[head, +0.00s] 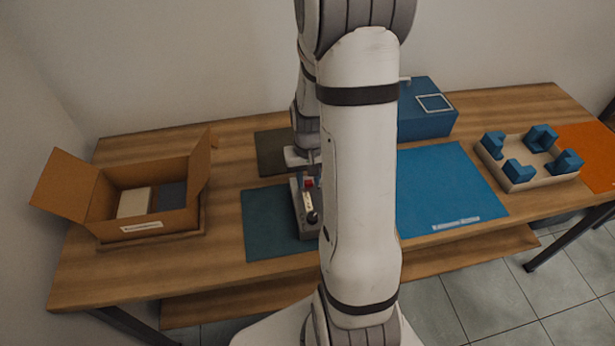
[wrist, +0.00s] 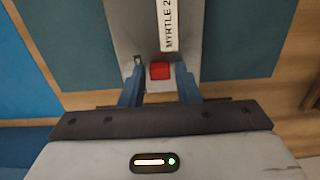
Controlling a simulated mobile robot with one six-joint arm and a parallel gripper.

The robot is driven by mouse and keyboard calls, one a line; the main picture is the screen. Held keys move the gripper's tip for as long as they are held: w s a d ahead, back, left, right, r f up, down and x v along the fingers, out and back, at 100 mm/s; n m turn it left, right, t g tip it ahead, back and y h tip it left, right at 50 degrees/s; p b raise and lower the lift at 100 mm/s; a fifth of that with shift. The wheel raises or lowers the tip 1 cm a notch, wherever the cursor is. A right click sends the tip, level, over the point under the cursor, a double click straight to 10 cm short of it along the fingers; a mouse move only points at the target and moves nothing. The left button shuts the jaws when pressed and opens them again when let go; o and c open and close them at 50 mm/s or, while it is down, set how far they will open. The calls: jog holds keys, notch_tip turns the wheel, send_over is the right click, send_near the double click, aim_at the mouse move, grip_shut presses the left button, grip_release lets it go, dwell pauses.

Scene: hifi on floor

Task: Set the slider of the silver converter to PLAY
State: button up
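The silver converter (head: 299,218) stands on the dark teal mat, partly hidden behind my arm. It bears a red slider block (head: 309,183), a pale label strip and a dark round knob (head: 312,217). In the wrist view the converter's grey top (wrist: 128,22) shows a label reading "MYRTLE 2", cut off by the frame edge, and the red block (wrist: 160,71) below it. My gripper (wrist: 159,76) is over this end of the converter, its two blue fingers apart on either side of the red block, with visible gaps. I cannot read any PLAY marking.
An open cardboard box (head: 150,226) with items inside stands at the left. A blue box (head: 425,122) is behind my arm, and a blue mat (head: 450,190) lies to the right. A pale tray (head: 520,181) with blue blocks stands beyond, beside an orange mat (head: 590,150).

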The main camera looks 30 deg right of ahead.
aim_at(306, 177)
grip_shut()
jog(key=shift+w+d, duration=0.2)
jog(key=shift+w, duration=0.5)
jog(key=shift+w+d, duration=0.2)
jog(key=shift+w, duration=0.5)
jog(key=shift+o, duration=1.6)
grip_release()
jog(key=shift+r, duration=0.1)
notch_tip(306, 177, up, 8)
jog(key=shift+f+b, duration=0.2)
jog(key=shift+b, duration=0.15)
